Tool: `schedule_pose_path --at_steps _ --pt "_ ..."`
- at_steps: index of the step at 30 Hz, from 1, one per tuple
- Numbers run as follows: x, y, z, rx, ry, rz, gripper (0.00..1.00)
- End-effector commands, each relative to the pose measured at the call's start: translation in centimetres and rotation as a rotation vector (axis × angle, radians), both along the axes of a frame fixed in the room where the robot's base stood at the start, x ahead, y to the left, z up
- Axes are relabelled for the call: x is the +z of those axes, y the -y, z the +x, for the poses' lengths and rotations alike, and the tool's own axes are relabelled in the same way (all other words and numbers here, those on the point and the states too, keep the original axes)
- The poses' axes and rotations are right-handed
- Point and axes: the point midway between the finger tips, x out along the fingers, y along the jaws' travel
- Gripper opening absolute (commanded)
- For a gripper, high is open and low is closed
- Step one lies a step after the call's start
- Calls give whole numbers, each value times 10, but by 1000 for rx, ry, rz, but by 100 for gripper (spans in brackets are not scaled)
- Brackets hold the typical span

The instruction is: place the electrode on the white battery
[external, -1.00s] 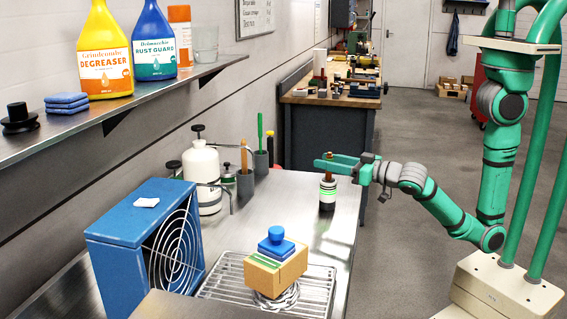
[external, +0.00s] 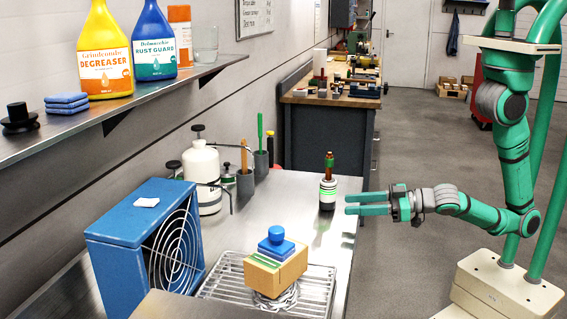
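The electrode (external: 329,166), a slim copper-brown piece with a dark green band, stands upright on top of the white battery (external: 327,193). The battery is a short white cylinder with dark and green bands, upright on the steel bench. My gripper (external: 350,204) is to the right of the battery, lower than the electrode and apart from both. Its two green fingers point left with a gap between them, and nothing is held.
A wire rack (external: 318,284) holds a tan block (external: 275,272) with a blue knob in front. A blue fan box (external: 125,238), a white canister (external: 202,168) and grey tool cups (external: 245,186) stand left. The steel bench (external: 292,200) is bare around the battery.

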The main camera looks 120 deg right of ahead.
Motion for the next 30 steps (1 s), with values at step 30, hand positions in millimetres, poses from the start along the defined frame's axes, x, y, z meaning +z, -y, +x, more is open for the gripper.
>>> schedule_pose_path --at_steps 30 --pt "-79 -172 -214 686 -72 130 39"
